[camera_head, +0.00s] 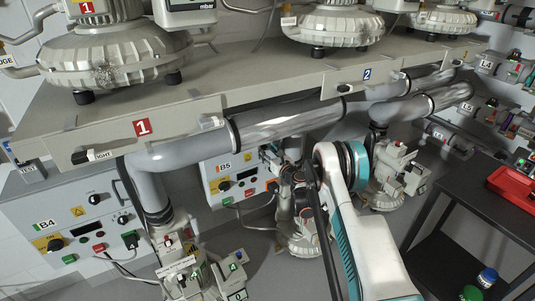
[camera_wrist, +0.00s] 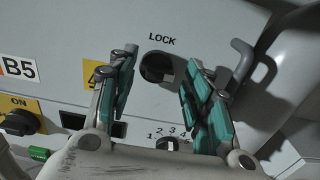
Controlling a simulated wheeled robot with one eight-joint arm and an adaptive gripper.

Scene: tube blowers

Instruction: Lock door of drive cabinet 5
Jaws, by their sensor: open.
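Drive cabinet 5 is the light grey cabinet labelled B5 (camera_head: 216,166), under the bench in the head view. In the wrist view its front (camera_wrist: 60,25) fills most of the picture. A black round knob (camera_wrist: 156,67) sits on it under the word LOCK, with a light mark on its right side. My gripper (camera_wrist: 159,60) is open, with one teal-padded finger left of the knob and one right of it. I see no contact with the knob, and cannot tell the remaining depth. In the head view my gripper (camera_head: 268,155) is mostly hidden by my arm.
A grey curved handle (camera_wrist: 247,65) stands just right of my right finger. A black ON switch (camera_wrist: 20,122) and a numbered selector (camera_wrist: 168,143) are lower. Large pipes (camera_head: 280,128) run above the arm, and a dark cart (camera_head: 460,190) stands right.

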